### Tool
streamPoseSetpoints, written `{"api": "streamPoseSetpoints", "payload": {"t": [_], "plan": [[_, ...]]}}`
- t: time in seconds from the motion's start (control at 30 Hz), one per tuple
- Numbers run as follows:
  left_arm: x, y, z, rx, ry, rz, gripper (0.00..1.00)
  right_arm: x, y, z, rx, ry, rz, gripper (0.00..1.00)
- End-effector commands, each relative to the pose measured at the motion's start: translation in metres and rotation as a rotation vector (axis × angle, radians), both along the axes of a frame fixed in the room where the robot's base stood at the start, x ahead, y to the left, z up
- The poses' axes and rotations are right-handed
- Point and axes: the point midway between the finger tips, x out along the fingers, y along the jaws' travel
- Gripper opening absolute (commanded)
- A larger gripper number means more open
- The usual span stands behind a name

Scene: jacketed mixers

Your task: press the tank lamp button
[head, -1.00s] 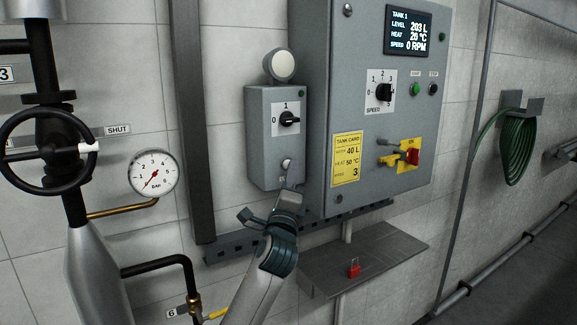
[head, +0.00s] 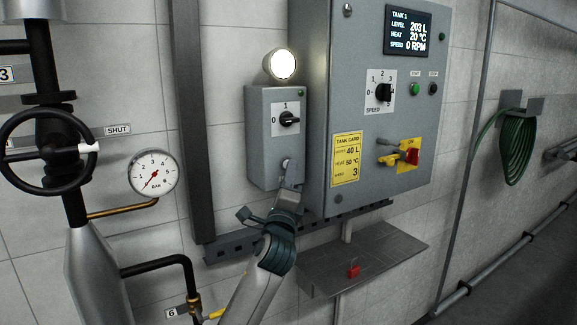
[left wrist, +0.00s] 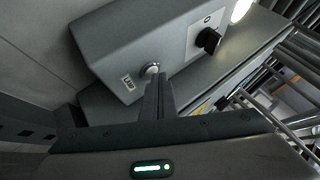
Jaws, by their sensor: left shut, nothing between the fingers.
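The small grey switch box (head: 262,140) hangs on the wall left of the large cabinet. It has a 0–1 rotary knob (head: 289,119) and a round lamp (head: 283,65) on top, which is lit. The pale round tank lamp button (left wrist: 151,70) is low on the box's face, beside a label (left wrist: 128,82) in the left wrist view. In the head view my left gripper (head: 289,173) covers most of the button. Its fingers are shut and empty, with the tips at the button, apparently touching it. My right gripper is not in view.
The large grey cabinet (head: 350,95) has a display (head: 408,30), a speed knob (head: 384,92) and a yellow-and-red switch (head: 408,154). Below it is a grey shelf (head: 330,270) with a red padlock (head: 353,271). A gauge (head: 153,172) and handwheel (head: 48,150) are at left.

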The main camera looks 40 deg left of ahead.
Motion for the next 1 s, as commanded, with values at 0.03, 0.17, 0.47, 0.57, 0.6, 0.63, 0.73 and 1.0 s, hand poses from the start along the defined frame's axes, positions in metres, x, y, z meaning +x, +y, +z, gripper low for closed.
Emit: {"api": "streamPoseSetpoints", "payload": {"t": [0.03, 0.17, 0.47, 0.57, 0.6, 0.63, 0.73, 1.0], "plan": [[0.000, -0.001, 0.000, -0.001, 0.000, 0.001, 0.00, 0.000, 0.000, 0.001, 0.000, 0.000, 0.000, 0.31], [-0.002, -0.005, 0.000, -0.001, 0.000, 0.000, 0.00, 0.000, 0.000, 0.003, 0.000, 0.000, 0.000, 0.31], [-0.007, -0.016, -0.001, 0.000, 0.001, 0.001, 0.00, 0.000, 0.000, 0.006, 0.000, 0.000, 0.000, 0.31], [-0.007, -0.016, -0.001, 0.000, 0.001, 0.001, 0.00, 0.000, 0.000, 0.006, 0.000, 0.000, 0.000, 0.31], [-0.007, -0.016, -0.001, 0.000, 0.001, 0.001, 0.00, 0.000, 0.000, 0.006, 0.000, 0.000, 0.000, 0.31], [-0.007, -0.016, -0.001, 0.000, 0.001, 0.001, 0.00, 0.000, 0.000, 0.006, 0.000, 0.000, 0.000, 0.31], [-0.007, -0.017, -0.001, 0.000, 0.001, 0.001, 0.00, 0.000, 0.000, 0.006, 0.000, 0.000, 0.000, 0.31], [-0.009, -0.023, 0.000, -0.001, 0.000, -0.001, 0.00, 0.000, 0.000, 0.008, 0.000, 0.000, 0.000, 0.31]]}}
